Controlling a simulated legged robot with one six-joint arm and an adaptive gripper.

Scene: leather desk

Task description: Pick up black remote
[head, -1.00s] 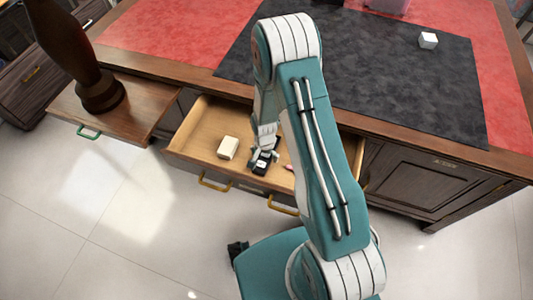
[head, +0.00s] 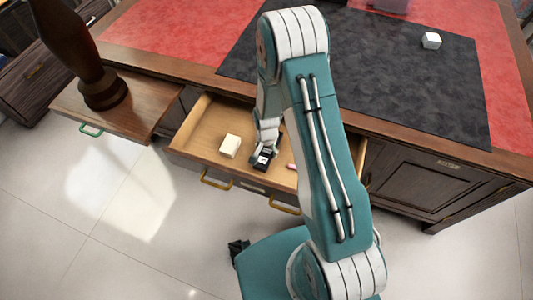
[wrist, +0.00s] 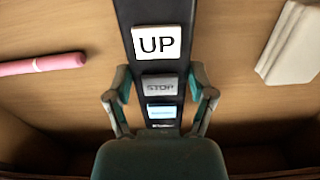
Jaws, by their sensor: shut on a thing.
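The black remote (wrist: 151,72) lies between the fingers of my gripper (wrist: 161,108) in the wrist view. It has a white "UP" button, a grey "STOP" button and a blue-and-white one below. My gripper is shut on it, one finger on each side. In the head view the remote (head: 264,161) shows at the end of my gripper (head: 266,150), inside or just above the open drawer (head: 205,125). I cannot tell whether it touches the drawer floor.
A cream block (head: 230,146) sits in the drawer on one side of the remote, and a pink stick (wrist: 42,64) on the other. The drawer walls stand close around. A dark vase-like stand (head: 100,85) is on a pulled-out board at left. A white cube (head: 431,40) is on the desk.

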